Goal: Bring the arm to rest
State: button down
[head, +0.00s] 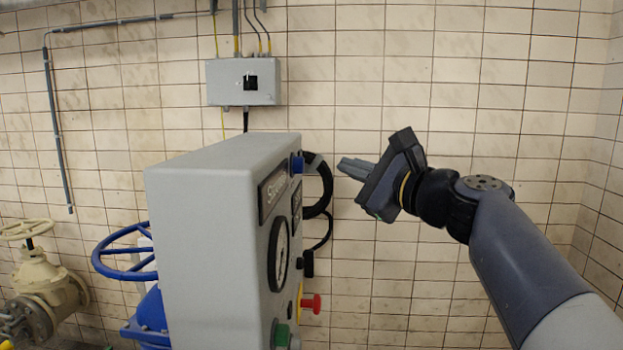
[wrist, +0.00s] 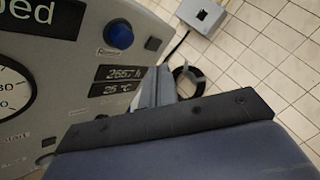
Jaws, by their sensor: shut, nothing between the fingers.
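My gripper (head: 356,168) is to the right of the grey control cabinet (head: 200,210) in the head view, raised in front of the tiled wall and pointing left. Its fingers are together with nothing between them. In the wrist view my gripper's fingers (wrist: 157,88) show against the cabinet's panel (wrist: 75,75), beside two small displays (wrist: 122,81). Whether the fingertips touch the panel cannot be told; in the head view they look apart from it.
The panel carries a blue knob (wrist: 118,36), a gauge (head: 278,255) and a red button (head: 311,303). A black hose (head: 324,190) loops behind. A wall box (head: 243,82) hangs above. A blue handwheel (head: 112,262) and a beige valve (head: 42,285) stand left. Space near the right wall looks clear.

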jog(key=shift+w+a+p, duration=0.1)
jog(key=shift+a+p, duration=0.3)
jog(key=shift+a, duration=2.3)
